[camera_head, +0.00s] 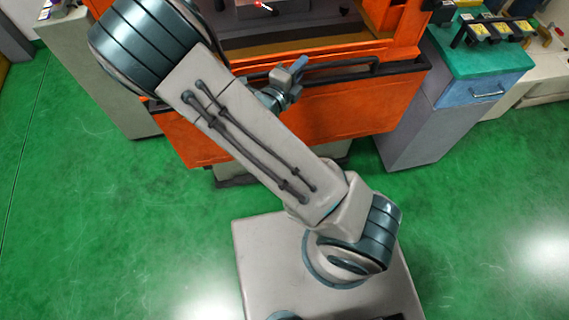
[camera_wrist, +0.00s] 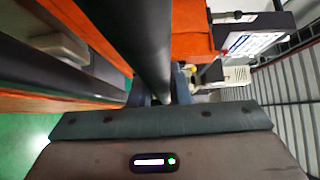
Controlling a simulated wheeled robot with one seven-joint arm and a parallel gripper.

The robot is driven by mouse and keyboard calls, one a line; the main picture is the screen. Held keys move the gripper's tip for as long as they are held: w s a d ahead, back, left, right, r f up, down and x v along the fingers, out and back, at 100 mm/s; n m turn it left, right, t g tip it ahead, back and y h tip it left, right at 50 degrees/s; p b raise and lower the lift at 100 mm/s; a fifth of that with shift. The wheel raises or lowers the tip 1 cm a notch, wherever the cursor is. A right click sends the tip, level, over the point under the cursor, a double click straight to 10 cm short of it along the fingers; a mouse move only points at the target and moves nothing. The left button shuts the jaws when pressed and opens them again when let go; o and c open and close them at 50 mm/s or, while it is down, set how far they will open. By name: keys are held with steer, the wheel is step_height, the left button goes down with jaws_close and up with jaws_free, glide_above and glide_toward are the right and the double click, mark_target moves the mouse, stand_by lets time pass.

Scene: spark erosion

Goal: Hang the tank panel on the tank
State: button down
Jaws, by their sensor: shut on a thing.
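The tank panel (camera_head: 345,112) is a wide orange plate at the front of the orange tank (camera_head: 405,42). A dark handle bar (camera_head: 345,66) runs along its upper edge. My gripper (camera_head: 284,82) is shut on this bar, left of its middle. In the wrist view the bar (camera_wrist: 140,35) runs from the top into my gripper (camera_wrist: 158,90). My arm hides the panel's upper left part. I cannot tell whether the panel's edge is hooked on the tank or just in front of it.
A grey cabinet with a green top (camera_head: 480,55) stands close to the panel's right end, holding dark and yellow fixtures. A pale cabinet (camera_head: 105,85) stands at the left. The green floor (camera_head: 70,220) is clear at the left and front.

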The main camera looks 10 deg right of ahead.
step_height(320, 180, up, 33)
steer(key=shift+r, duration=0.15)
stand_by(1.4)
steer(key=shift+w, duration=0.1)
stand_by(0.9)
steer(key=w, duration=1.3)
stand_by(0.9)
steer(key=shift+w+d, duration=0.1)
steer(key=shift+w, duration=0.1)
stand_by(0.5)
steer(key=shift+w+r, duration=0.1)
steer(key=shift+w, duration=1.2)
